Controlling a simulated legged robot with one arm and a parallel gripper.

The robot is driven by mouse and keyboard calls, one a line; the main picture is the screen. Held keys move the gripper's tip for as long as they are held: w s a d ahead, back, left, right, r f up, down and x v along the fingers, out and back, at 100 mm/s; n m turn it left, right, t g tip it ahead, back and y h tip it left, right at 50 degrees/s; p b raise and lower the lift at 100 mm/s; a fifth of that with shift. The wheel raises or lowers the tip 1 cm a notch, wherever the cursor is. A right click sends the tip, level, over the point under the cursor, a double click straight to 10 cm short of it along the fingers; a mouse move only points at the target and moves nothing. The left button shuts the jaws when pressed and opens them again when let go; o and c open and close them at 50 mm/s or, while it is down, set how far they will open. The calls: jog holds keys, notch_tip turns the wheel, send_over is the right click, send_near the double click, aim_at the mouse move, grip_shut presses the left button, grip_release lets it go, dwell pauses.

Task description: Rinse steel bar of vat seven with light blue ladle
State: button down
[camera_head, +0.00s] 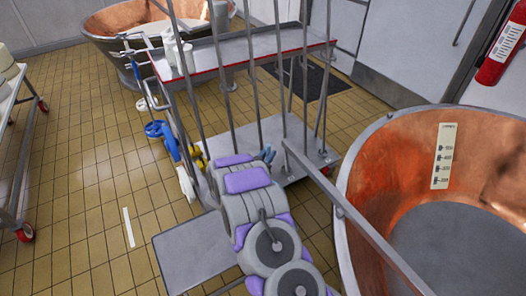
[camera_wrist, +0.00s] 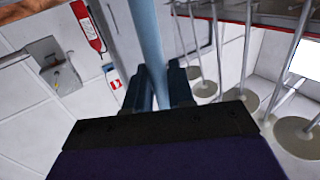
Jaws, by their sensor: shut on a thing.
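My gripper (camera_wrist: 160,88) is shut on a light blue shaft, the handle of the light blue ladle (camera_wrist: 148,35), in the wrist view. The shaft runs up out of the picture; the ladle's bowl is out of view. In the head view my grey and purple arm reaches over the cart, and the ladle cannot be made out there. A copper vat (camera_head: 385,175) with a measuring scale stands at the right. A steel bar (camera_head: 350,215) runs slantwise over its left rim, its far end sticking out toward the cart. No vat number is readable.
A steel cart (camera_head: 295,150) with upright rods and a red-edged top shelf (camera_head: 240,50) stands ahead. Blue tools (camera_head: 160,130) hang at its left. Another copper vat (camera_head: 120,22) is behind. A wheeled rack (camera_head: 25,150) stands left; tiled floor between is mostly free.

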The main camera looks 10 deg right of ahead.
notch_tip(320, 180, down, 12)
jog(key=b, duration=0.3)
jog(key=shift+a+r, duration=0.2)
jog(key=shift+r, duration=0.05)
dwell(0.7)
jog(key=shift+a, duration=0.1)
notch_tip(320, 180, up, 20)
jog(key=p, duration=0.8)
jog(key=shift+a+r+p, duration=0.2)
jog(key=shift+a+p, duration=0.1)
jog(key=shift+a, duration=0.05)
jog(key=shift+w, duration=0.1)
